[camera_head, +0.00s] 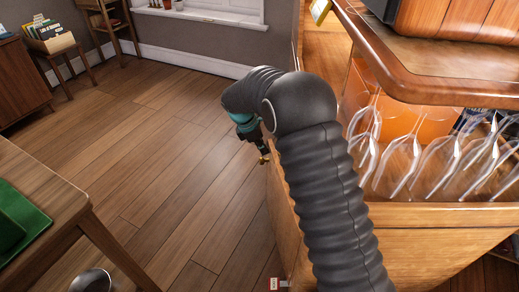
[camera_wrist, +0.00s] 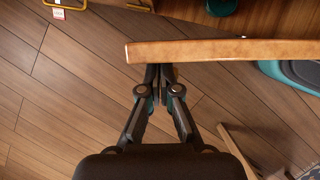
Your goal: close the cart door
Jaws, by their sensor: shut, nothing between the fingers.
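The wooden cart (camera_head: 430,215) fills the right side of the head view. A wooden panel edge, which looks like the cart door (camera_wrist: 230,50), crosses the upper right of the wrist view. In the head view, a narrow wooden strip that may be the same door (camera_head: 284,225) shows left of my arm. My gripper (camera_wrist: 159,72) is shut and empty, with its fingertips at the near side of the panel's left end. I cannot tell whether they touch it. In the head view my gripper (camera_head: 263,157) is small and partly hidden by my arm.
Several glasses (camera_head: 438,158) hang under the cart's top (camera_head: 440,75). A wooden table (camera_head: 40,185) with a green cloth stands at the left. A box of files (camera_head: 48,38) sits on a stool at the back left. The wooden floor (camera_head: 160,150) between is clear.

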